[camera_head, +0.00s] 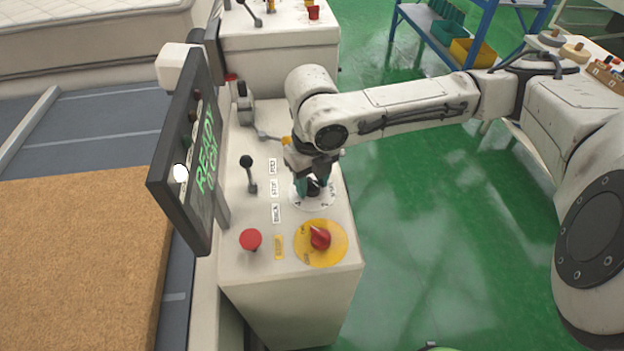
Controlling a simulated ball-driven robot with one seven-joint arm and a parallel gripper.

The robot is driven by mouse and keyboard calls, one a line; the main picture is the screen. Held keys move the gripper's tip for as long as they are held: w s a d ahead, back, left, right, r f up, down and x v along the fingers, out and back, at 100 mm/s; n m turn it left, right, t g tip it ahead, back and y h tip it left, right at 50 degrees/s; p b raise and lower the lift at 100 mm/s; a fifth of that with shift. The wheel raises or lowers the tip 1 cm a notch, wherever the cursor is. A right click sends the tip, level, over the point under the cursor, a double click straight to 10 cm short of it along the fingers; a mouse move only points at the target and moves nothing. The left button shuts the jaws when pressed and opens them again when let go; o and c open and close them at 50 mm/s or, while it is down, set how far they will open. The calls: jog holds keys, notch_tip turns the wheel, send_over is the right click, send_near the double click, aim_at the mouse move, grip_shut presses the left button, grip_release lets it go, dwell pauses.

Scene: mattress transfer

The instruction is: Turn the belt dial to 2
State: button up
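The belt dial appears to be the black knob (314,186) on a white round plate (306,203) on top of the white control console (288,291). Numbers show on the plate's near edge, but the knob's setting cannot be read. My gripper (314,184) points down over the knob, with its dark teal fingers on either side of it. Whether the fingers press on the knob is hidden by the gripper and the small size.
A red rotary switch (320,238) on a yellow disc, a red button (250,239) and a black-knobbed lever (247,163) stand close by on the console. A screen (196,155) reading READY rises at left. A brown mattress slab (75,260) lies beyond it. Green floor (430,240) is clear at right.

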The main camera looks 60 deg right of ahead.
aim_at(312, 181)
jog(key=o, duration=0.3)
notch_tip(312, 181, up, 11)
jog(key=shift+f, duration=0.15)
dwell(0.5)
dwell(0.4)
